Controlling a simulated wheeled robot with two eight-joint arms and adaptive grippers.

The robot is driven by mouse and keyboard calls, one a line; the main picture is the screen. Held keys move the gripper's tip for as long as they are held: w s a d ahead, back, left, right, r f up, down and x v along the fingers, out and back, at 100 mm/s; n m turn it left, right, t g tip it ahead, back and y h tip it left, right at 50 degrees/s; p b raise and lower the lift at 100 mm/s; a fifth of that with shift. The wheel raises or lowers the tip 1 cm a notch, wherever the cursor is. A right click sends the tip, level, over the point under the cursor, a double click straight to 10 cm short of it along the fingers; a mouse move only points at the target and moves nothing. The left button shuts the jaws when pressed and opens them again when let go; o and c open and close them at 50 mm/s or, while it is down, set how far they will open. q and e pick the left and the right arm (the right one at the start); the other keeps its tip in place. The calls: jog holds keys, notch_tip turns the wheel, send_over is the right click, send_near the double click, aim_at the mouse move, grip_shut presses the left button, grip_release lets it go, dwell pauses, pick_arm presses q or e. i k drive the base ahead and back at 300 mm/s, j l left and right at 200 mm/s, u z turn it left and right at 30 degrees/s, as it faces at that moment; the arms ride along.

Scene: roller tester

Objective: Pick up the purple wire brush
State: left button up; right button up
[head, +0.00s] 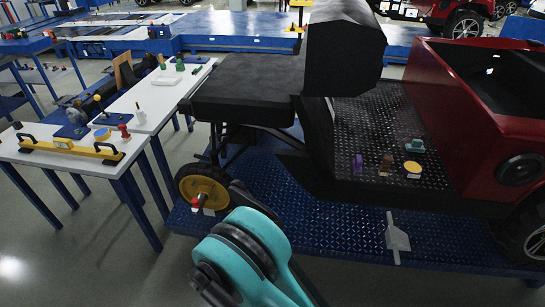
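A small purple item (358,163), which I take for the purple wire brush, stands on the dark diamond-plate floor (372,122) beside the red vehicle body. It is too small here to make out bristles. No gripper shows in the head view. A teal and black link of one of my arms rises at the bottom centre, well below and left of the purple item, and does not touch it.
Next to the purple item are a brown item (387,161), a yellow disc (412,168) and a teal item (415,145). A black seat-like block (245,85) and the red body (450,110) flank the floor. White tables (75,160) with tools stand left.

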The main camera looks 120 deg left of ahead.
aim_at(357, 164)
jog(key=u, duration=3.5)
jog(key=z, duration=4.1)
jog(key=u, duration=4.1)
